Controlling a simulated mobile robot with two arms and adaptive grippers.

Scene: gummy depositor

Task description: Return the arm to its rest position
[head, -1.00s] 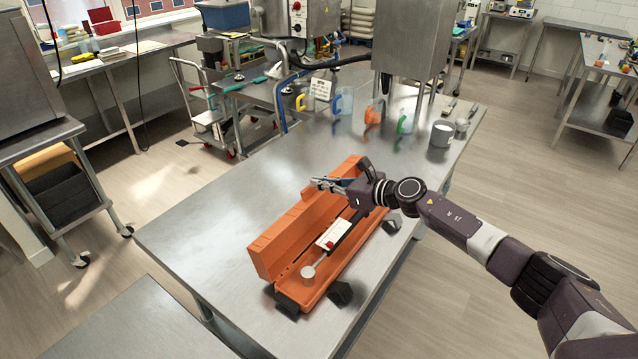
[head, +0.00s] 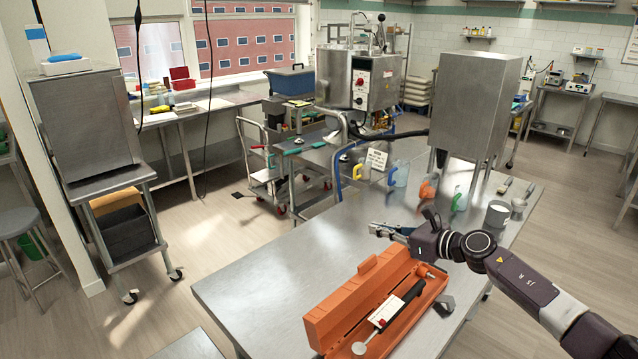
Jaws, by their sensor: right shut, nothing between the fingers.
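My right gripper (head: 382,230) is shut and empty. It is raised over the steel table (head: 262,278), at the far end of the open orange case (head: 352,292). My right arm (head: 530,285) comes in from the lower right. In the case lies a dark tool with a white label (head: 386,312) and a round pale end (head: 359,348). The near end of the case is cut off by the bottom edge. My left gripper is not in view.
Several jugs with coloured handles, such as an orange one (head: 428,187), stand along the table's far side, with a grey pot (head: 497,214) to their right. A steel cabinet (head: 478,100) stands behind. The table's left part is clear.

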